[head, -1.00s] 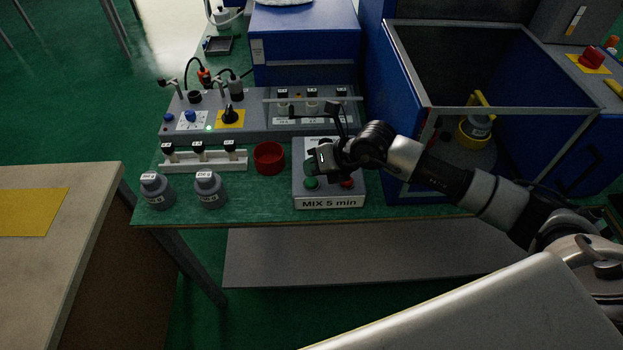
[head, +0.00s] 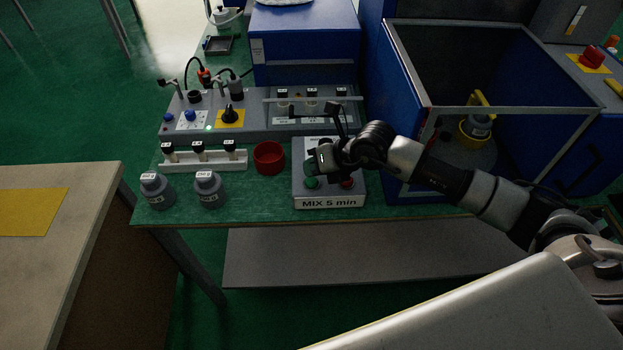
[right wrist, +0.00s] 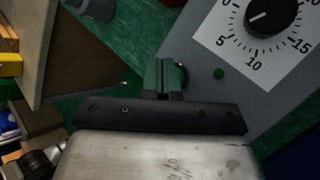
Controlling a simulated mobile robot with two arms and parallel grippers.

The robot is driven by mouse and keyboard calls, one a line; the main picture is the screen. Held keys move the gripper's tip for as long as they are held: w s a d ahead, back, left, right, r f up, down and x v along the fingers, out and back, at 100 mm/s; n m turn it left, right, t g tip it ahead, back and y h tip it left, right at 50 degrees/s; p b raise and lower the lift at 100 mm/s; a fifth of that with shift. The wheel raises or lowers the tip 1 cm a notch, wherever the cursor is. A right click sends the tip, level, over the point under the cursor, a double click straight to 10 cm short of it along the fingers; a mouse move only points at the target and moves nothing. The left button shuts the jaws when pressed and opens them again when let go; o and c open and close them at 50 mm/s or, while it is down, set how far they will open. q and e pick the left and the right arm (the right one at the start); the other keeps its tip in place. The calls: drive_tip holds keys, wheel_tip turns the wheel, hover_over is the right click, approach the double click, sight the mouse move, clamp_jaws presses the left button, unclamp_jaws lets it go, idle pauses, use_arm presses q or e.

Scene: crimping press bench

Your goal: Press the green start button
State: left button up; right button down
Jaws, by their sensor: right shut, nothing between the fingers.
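The green start button (head: 311,183) is on the grey control box labelled "MIX 5 min" (head: 329,202), near its front left. A red button (head: 347,184) sits to its right, partly covered by my arm. My right gripper (head: 311,168) is over the box, with its green fingers just behind the green button in the head view. In the right wrist view the fingers (right wrist: 163,76) are shut and empty. They hide most of a dark-rimmed round part beside them. I cannot tell whether the fingertips touch the button. My left gripper is not in view.
The box has a dial (right wrist: 269,14) with a numbered white scale and a small green lamp (right wrist: 219,73). A red dish (head: 269,158) stands left of the box. Two grey bottles (head: 156,191) stand further left. A blue open-topped cabinet (head: 398,130) is at the right.

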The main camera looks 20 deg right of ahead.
drive_tip(key=shift+f, duration=0.4)
